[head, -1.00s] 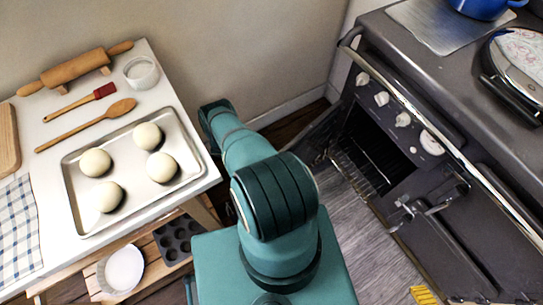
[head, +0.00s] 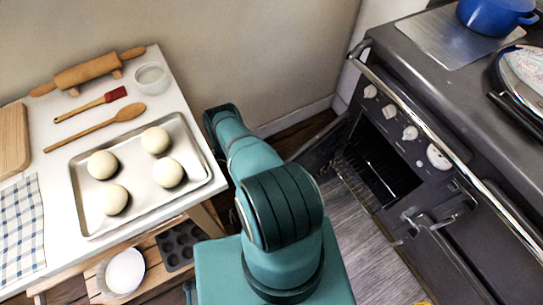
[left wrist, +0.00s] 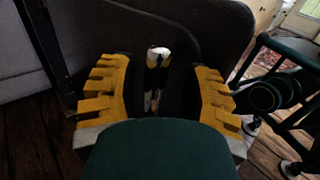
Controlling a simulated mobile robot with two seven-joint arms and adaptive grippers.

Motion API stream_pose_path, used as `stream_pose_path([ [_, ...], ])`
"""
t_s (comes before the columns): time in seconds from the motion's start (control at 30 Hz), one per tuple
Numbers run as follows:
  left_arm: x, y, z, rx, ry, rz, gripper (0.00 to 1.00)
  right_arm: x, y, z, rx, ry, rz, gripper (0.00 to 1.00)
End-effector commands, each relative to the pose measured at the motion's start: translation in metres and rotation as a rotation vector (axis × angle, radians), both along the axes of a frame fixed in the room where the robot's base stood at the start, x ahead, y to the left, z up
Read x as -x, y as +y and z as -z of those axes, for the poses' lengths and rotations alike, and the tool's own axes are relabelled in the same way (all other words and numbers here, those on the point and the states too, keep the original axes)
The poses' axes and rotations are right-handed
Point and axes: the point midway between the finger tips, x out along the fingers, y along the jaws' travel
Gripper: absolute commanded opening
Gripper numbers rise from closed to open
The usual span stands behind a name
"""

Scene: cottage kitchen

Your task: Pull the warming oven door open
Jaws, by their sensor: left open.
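The stove's left oven compartment (head: 378,168) stands open in the head view, with a wire rack inside. A dark door panel (head: 322,142) stands swung out at its left, partly hidden behind my left arm. In the left wrist view, my left gripper (left wrist: 160,95) is open, its yellow toothed fingers spread apart. A dark panel (left wrist: 205,30) lies in front of it, and a narrow white-tipped piece, perhaps a handle (left wrist: 158,58), shows between the fingers. I cannot tell if they touch. The left gripper is hidden in the head view.
A metal rail (head: 425,110) runs along the stove front above knobs, with a latch (head: 432,222) below. A blue pot (head: 492,15) is on top. At left, a white table holds a dough tray (head: 88,222). A dark stool (left wrist: 295,55) stands right in the wrist view.

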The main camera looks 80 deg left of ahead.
Motion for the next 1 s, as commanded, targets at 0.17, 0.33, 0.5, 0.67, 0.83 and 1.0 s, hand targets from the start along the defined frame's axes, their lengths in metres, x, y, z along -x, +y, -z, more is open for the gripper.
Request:
stream_pose_path([
  [0.17, 0.001, 0.001, -0.024, 0.0, 0.0, -0.001, 0.49, 0.0, 0.0, 0.0, 0.0, 0.0, 0.0, 0.73],
  [0.33, 0.002, 0.001, -0.05, 0.0, 0.0, 0.0, 0.49, 0.0, 0.0, 0.0, 0.0, 0.0, 0.0, 0.73],
  [0.5, 0.002, 0.0, -0.073, 0.0, 0.001, 0.0, 0.49, 0.0, 0.0, 0.0, 0.0, 0.0, 0.0, 0.73],
  [0.67, 0.003, -0.001, -0.086, 0.0, 0.001, 0.0, 0.49, 0.0, 0.0, 0.0, 0.0, 0.0, 0.0, 0.73],
  [0.83, 0.003, -0.001, -0.091, 0.002, 0.001, -0.001, 0.49, 0.0, 0.0, 0.0, 0.0, 0.0, 0.0, 0.73],
  [1.0, 0.003, -0.001, -0.091, 0.001, 0.0, -0.001, 0.49, 0.0, 0.0, 0.0, 0.0, 0.0, 0.0, 0.73],
])
